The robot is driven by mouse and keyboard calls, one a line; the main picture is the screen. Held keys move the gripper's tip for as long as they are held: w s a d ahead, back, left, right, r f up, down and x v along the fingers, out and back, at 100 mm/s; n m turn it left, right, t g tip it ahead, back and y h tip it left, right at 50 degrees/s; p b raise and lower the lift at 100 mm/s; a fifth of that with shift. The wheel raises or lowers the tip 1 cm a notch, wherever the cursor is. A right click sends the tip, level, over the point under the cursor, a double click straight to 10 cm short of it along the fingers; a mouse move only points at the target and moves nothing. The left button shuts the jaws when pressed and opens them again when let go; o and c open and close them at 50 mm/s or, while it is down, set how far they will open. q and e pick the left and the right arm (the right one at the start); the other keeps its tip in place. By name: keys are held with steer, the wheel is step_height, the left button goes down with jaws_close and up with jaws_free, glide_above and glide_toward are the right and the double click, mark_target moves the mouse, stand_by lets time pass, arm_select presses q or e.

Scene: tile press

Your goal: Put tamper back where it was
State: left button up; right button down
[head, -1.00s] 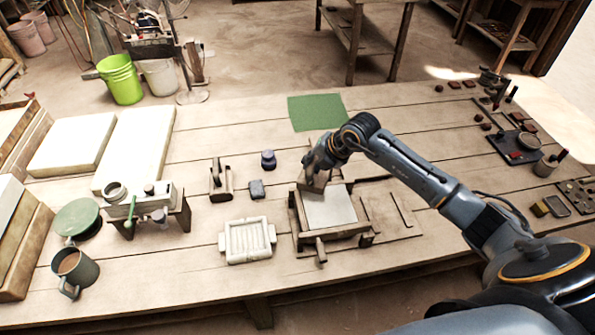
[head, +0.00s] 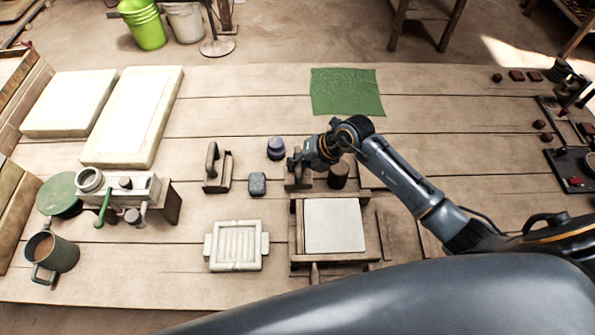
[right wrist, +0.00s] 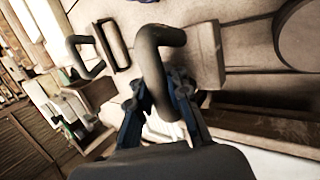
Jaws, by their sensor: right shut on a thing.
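The tamper (head: 298,184) is a wooden block with a dark curved handle. My right gripper (head: 297,164) is shut on that handle, just behind the back left corner of the wooden press frame (head: 297,232). In the right wrist view the fingers (right wrist: 168,95) close around the handle, and the tamper's block (right wrist: 196,55) shows beyond them. The block looks upright and low over the table; I cannot tell whether it touches. A pale flat slab (head: 335,226) lies in the frame. My left gripper is not in view.
A dark cylinder (head: 338,176) stands right of the tamper. A white ribbed mould (head: 236,247) sits front left. A green cloth (head: 346,92) lies behind.

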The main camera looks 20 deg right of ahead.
steer(key=shift+w+f, duration=0.15)
steer(key=shift+f, duration=2.25)
steer(key=shift+f, duration=0.1)
steer(key=c, duration=1.3)
jaws_free()
steer(key=shift+d, duration=0.1)
steer(key=shift+b+v, duration=0.35)
steer(key=shift+v, duration=5.7)
